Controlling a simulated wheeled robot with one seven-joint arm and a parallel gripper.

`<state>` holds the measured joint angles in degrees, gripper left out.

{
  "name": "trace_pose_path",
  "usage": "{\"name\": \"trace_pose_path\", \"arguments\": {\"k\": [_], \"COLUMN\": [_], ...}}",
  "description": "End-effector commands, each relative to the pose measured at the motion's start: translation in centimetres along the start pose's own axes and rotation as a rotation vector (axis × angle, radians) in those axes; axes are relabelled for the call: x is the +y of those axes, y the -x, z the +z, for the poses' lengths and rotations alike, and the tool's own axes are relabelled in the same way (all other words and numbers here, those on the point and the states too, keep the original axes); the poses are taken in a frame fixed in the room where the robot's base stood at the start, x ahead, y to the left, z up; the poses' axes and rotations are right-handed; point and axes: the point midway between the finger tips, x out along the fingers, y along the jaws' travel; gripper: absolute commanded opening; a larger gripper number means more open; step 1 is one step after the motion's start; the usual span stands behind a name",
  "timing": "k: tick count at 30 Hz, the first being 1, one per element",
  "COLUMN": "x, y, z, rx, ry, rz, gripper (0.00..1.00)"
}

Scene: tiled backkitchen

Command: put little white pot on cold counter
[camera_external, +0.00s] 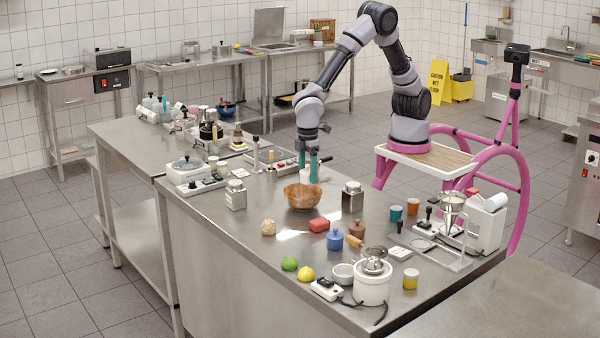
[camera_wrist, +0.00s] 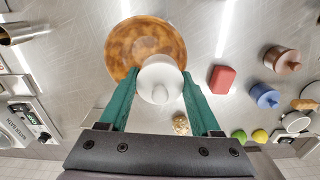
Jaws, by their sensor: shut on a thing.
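The little white pot (camera_wrist: 159,82), round with a knob on its lid, is between the two teal fingers of my gripper (camera_wrist: 160,86) in the wrist view. The fingers are shut on its sides. In the external view my gripper (camera_external: 308,168) points down just behind the wooden bowl, and a bit of the white pot (camera_external: 305,175) shows between the fingers. I cannot tell whether the pot touches the steel counter (camera_external: 265,225) under it. No surface is marked as the cold counter, so I cannot tell which it is.
The brown wooden bowl (camera_external: 302,196) is very close to the pot. A red block (camera_external: 319,225), blue pot (camera_external: 335,239), brown pot (camera_external: 357,229) and metal canister (camera_external: 352,196) stand nearby. Appliances crowd both ends. Other steel counters stand at the back wall (camera_external: 205,60) and front right (camera_external: 500,305).

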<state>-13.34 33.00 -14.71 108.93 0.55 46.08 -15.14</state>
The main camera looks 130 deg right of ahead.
Motion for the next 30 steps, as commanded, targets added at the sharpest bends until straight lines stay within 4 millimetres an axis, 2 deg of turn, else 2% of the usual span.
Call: {"name": "trace_pose_path", "arguments": {"k": [2,5,11,14,17,20,25,30], "x": [0.5,-0.6,-4.2,-6.8,-10.1,-14.4,-23.5,-32.8], "y": [0.1,0.2,0.6,0.8,1.1,1.4,2.2,2.8], "z": [-0.6,-2.0,-4.3,-5.5,-6.8,-8.1,-9.3,-8.4], "rx": [0.002,0.002,0.002,0.002,0.003,0.003,0.003,0.001], "ry": [0.037,0.042,-0.041,-0.098,-0.165,-0.248,-0.418,-0.591], "rz": [0.000,0.001,0.000,0.000,0.000,0.000,-0.001,-0.001], "gripper": [0.00,0.00,0.00,0.00,0.00,0.00,0.00,0.00]}}
